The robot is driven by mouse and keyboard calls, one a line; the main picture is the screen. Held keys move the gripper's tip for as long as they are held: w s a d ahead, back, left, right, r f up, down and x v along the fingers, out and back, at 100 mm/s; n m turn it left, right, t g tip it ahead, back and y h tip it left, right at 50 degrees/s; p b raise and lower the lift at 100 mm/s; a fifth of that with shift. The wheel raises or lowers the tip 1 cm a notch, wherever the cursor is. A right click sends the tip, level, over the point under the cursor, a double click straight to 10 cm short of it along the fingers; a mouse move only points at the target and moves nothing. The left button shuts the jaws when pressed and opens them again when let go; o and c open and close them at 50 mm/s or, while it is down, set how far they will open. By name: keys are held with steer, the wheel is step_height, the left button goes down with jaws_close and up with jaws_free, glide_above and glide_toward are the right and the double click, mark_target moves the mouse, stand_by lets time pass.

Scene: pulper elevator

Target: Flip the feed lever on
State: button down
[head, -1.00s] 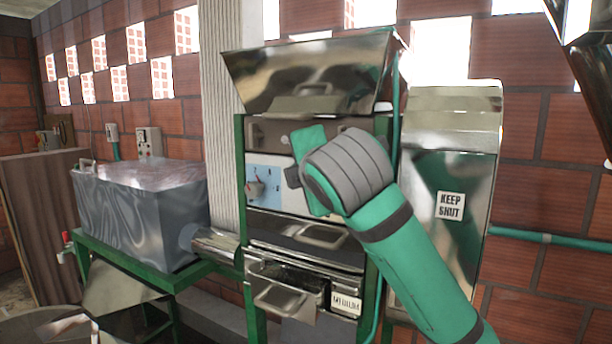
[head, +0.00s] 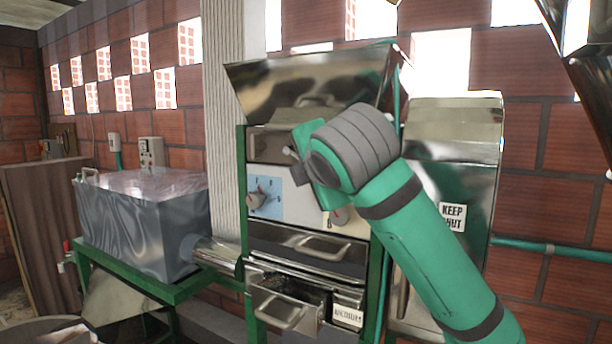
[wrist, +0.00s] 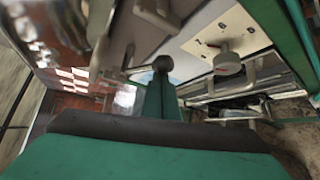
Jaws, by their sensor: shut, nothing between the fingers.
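The steel machine in a green frame (head: 241,200) stands ahead in the head view. Its front carries a red-pointered knob (head: 262,198) on a blue plate and a second knob (head: 338,216) on a cream plate, partly behind my arm. The cream-plate knob also shows in the wrist view (wrist: 226,62). I cannot identify a feed lever for certain; part of the upper front is hidden by my arm. My gripper (head: 292,155) is shut and empty in front of the upper front panel, above the knobs. Its dark tip shows in the wrist view (wrist: 162,65).
A drawer with a handle (head: 322,246) sits below the knobs, and a lower drawer (head: 285,315) stands partly open. A "KEEP SHUT" cabinet (head: 430,180) is at right. A grey tank (head: 140,225) stands on a green stand at left. A hopper (head: 310,80) tops the machine.

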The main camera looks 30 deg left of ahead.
steer(key=s+d+r, duration=0.1)
steer(key=s+d, duration=0.2)
steer(key=s, duration=0.6)
steer(key=shift+r, duration=0.3)
steer(key=shift+w, duration=0.15)
stand_by(0.4)
